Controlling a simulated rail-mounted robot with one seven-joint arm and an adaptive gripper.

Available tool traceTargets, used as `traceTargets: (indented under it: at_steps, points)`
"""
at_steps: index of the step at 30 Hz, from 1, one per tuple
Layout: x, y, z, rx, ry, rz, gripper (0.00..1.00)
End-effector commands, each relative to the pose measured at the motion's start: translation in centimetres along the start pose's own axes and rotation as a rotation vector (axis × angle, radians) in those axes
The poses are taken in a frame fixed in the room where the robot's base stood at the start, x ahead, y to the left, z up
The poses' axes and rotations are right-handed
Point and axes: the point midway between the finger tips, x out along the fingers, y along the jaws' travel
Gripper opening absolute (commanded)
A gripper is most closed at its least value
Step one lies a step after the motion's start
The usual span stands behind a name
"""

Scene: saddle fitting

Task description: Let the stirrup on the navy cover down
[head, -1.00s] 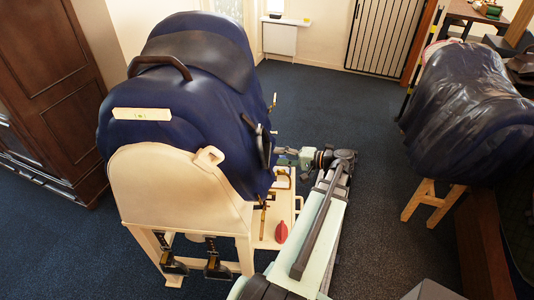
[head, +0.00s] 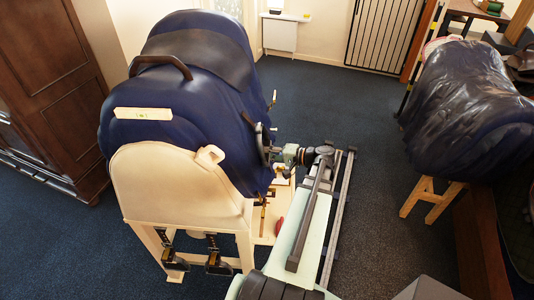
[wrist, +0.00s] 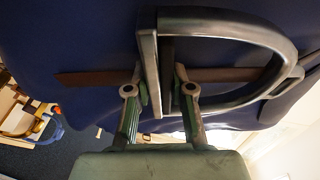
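The navy cover (head: 215,115) lies over a saddle-shaped form on a cream stand in the head view, and fills the top of the wrist view (wrist: 60,40). The stirrup (head: 262,138) is a dark metal loop against the cover's right side. In the wrist view the stirrup (wrist: 228,28) is a large D-shaped loop, with a brown strap (wrist: 98,77) running behind it. My gripper (wrist: 160,85) has one finger on each side of the loop's straight bar. The fingers stand apart, with a gap visible at the right finger; contact at the left finger is unclear.
A cream stand (head: 175,190) with metal clamps (head: 217,262) below carries the cover. A second form under a dark shiny cover (head: 465,95) stands at the right on wooden legs. A brown cabinet (head: 55,85) is at the left.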

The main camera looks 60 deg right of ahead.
Motion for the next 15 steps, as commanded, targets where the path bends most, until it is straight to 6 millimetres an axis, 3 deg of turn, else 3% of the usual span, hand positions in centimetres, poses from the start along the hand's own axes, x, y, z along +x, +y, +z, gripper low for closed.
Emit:
traceTargets:
  at_steps: [8, 15]
  points:
    - [0.0, 0.5, 0.0, 0.000, 0.000, -0.001, 0.00]
    - [0.2, 3.3, 0.0, 0.001, -0.001, 0.000, 0.00]
